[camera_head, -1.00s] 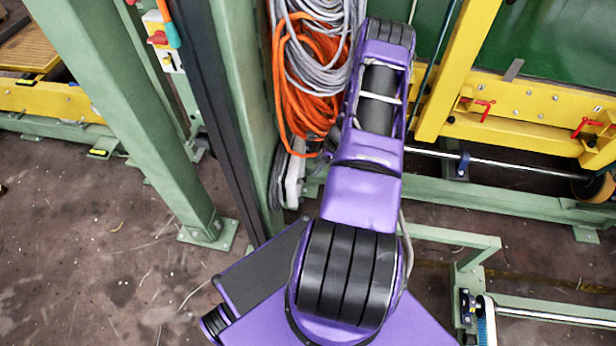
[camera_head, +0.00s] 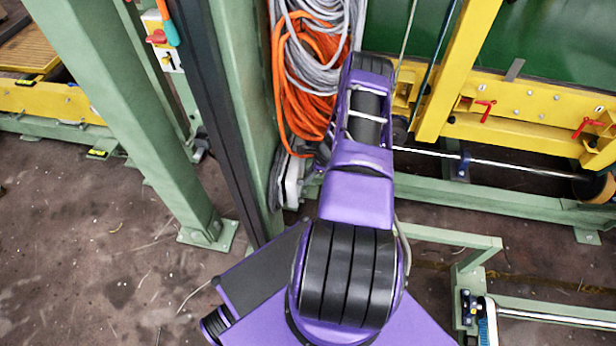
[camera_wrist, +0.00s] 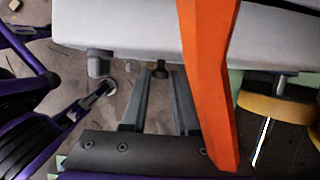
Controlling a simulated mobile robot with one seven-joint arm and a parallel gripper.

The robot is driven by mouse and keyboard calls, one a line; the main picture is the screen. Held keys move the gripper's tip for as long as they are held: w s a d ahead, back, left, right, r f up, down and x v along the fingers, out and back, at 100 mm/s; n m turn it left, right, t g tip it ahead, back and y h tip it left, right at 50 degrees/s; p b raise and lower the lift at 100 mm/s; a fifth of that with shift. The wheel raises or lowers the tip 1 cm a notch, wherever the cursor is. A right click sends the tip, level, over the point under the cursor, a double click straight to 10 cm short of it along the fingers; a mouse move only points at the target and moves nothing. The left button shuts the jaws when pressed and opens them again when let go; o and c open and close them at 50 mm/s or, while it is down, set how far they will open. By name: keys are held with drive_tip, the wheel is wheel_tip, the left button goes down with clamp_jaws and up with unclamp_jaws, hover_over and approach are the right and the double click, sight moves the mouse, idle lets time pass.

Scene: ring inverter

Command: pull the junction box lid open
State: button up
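In the wrist view, a pale grey box-like body (camera_wrist: 130,25) spans the top; it looks like the junction box, but its lid seam cannot be made out. A small dark knob (camera_wrist: 161,67) sticks out below its lower edge. My gripper (camera_wrist: 163,75) has its two grey fingers apart, with the tips close to the knob, one on each side. I cannot tell whether they touch it. In the head view my gripper is hidden beyond my purple arm. A whitish box (camera_head: 291,183) shows partly at the foot of the green column there.
An orange strip (camera_wrist: 208,80), probably cable, crosses the wrist view right of the fingers. Orange cable (camera_head: 300,95) and grey cable (camera_head: 320,20) hang on the green column (camera_head: 245,100). Yellow framework (camera_head: 530,100) stands at the right. Open floor (camera_head: 80,250) lies at the left.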

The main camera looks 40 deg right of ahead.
clamp_jaws()
idle(1.1)
